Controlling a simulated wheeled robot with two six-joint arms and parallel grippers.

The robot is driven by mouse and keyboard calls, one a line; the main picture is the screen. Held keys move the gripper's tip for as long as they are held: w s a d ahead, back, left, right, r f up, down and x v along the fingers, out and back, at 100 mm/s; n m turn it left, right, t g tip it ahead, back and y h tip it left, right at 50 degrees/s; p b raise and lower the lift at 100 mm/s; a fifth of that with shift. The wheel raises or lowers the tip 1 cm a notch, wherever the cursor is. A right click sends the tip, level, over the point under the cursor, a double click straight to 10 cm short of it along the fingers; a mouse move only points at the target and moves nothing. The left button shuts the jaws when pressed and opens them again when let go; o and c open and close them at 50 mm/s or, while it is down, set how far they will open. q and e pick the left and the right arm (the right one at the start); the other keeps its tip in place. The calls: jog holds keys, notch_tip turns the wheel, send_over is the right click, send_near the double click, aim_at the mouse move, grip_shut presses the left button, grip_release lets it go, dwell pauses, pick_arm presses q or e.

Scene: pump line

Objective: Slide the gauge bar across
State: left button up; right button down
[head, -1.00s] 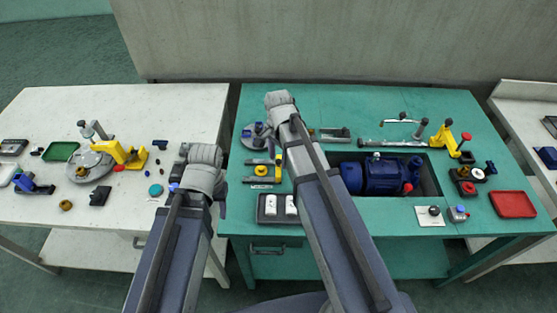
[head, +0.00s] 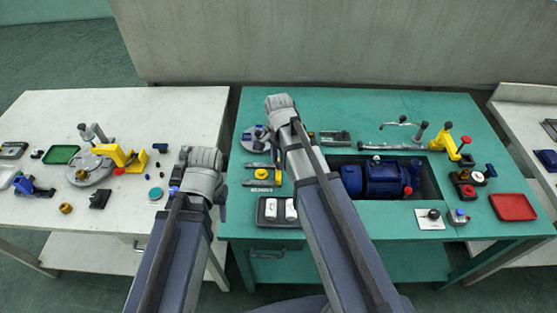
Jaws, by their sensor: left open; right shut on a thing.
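I cannot tell for sure which part is the gauge bar. A long grey bar (head: 392,147) lies on the green bench behind the blue pump. A small grey and yellow fixture (head: 262,172) with a yellow knob sits at the bench's left side. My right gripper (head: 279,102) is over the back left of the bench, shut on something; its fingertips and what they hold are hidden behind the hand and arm. My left gripper (head: 202,160) is open over the white table's right edge, apart from the bench parts; its fingers are mostly hidden.
The blue pump (head: 382,178) sits in a recess in the green bench (head: 340,220). A black tray (head: 268,219) with white blocks is front left, a red tray (head: 513,207) at right. A yellow clamp (head: 445,142) stands back right. The white table (head: 100,225) holds several loose parts.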

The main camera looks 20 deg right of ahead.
dwell(0.8)
pick_arm(q)
jog(key=shift+d, duration=0.1)
pick_arm(e)
jog(key=w+a, duration=0.1)
jog(key=a, duration=0.2)
jog(key=w+a, duration=0.1)
jog(key=a, duration=0.3)
jog(key=w+a, duration=0.1)
jog(key=a, duration=0.2)
jog(key=shift+a, duration=0.4)
jog(key=c, duration=0.8)
grip_release()
jog(key=shift+w+a, duration=0.1)
jog(key=shift+a, duration=0.05)
jog(key=shift+o, duration=0.7)
pick_arm(q)
jog(key=shift+r, duration=0.15)
pick_arm(e)
jog(key=shift+r, duration=0.15)
pick_arm(q)
notch_tip(320, 180, up, 8)
jog(key=p, duration=0.7)
jog(key=shift+f+p, duration=0.2)
jog(key=shift+p, duration=0.2)
pick_arm(e)
notch_tip(320, 180, up, 8)
jog(key=shift+f, duration=0.25)
